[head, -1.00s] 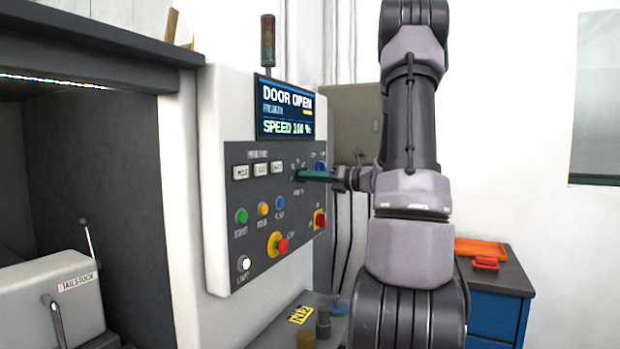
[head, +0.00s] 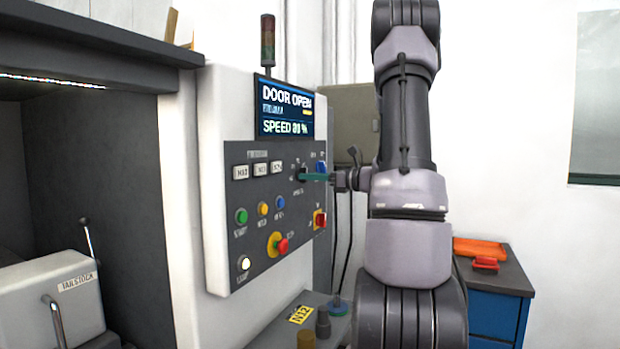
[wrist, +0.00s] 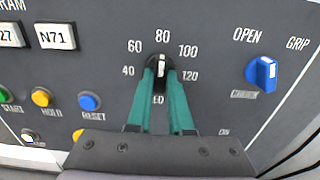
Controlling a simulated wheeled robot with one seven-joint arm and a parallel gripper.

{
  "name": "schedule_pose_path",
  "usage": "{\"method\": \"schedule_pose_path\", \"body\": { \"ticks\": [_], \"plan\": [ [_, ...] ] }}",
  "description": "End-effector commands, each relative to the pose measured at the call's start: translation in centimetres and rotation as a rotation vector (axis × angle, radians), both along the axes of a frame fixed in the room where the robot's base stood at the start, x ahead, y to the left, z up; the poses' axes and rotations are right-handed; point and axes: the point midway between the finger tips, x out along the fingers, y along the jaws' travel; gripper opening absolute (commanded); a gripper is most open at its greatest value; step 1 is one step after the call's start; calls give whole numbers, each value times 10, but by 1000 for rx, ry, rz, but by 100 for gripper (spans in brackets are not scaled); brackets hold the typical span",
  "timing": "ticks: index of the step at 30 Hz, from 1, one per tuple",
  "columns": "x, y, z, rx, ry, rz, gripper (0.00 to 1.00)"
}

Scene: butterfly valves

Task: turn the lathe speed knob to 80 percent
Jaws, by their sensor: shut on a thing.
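The speed knob (wrist: 160,68) is a small black dial with a white pointer mark, among printed numbers from 40 to 120. In the wrist view its mark points up toward the 80. My gripper (wrist: 159,77) has its two green fingers closed on either side of the knob. In the head view my gripper (head: 312,176) reaches the panel from the right and mostly hides the knob. The display (head: 285,108) reads DOOR OPEN and a two-digit SPEED that looks like 80 or 81 %; the last digit is blurred.
A blue grip switch (wrist: 262,72) stands right of the knob. Blue (wrist: 89,102) and yellow (wrist: 42,97) buttons lie lower left. A red emergency button (head: 281,246) sits lower on the control panel (head: 255,200). Orange trays (head: 480,248) rest on a cabinet at right.

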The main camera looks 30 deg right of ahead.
Motion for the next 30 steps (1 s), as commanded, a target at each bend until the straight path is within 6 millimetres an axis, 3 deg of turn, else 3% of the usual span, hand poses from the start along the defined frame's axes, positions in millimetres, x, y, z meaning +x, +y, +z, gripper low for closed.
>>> {"method": "schedule_pose_path", "body": {
  "ticks": [11, 12, 14, 25, 30],
  "plan": [
    [0, 0, -1, -4, 0, -1, 0],
    [0, 0, -1, -4, 0, -1, 26],
    [0, 0, -1, -4, 0, -1, 49],
    [-2, -2, 0, -3, -1, -1, 49],
    [-20, -17, 0, -3, -1, -5, 49]
  ]
}}
